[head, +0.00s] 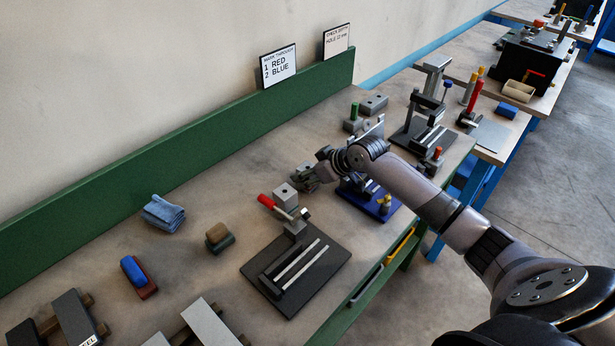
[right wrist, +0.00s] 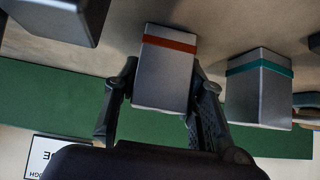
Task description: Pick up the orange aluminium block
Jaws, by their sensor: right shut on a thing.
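A grey metal block with an orange-red band (right wrist: 165,72) is between the two fingers of my right gripper in the right wrist view. The fingers press on its two sides. In the head view my right gripper (head: 308,174) is low over the bench, behind the red-handled clamp, and largely hides the block it holds. I cannot tell whether the block touches the bench. My left gripper is not in view.
A similar block with a teal band (right wrist: 259,88) stands close beside the held one. A grey block (head: 285,194) is left of the gripper. A dark clamp fixture (head: 296,268) is in front, and a blue fixture (head: 369,200) is to the right. The green back panel (head: 180,180) runs behind.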

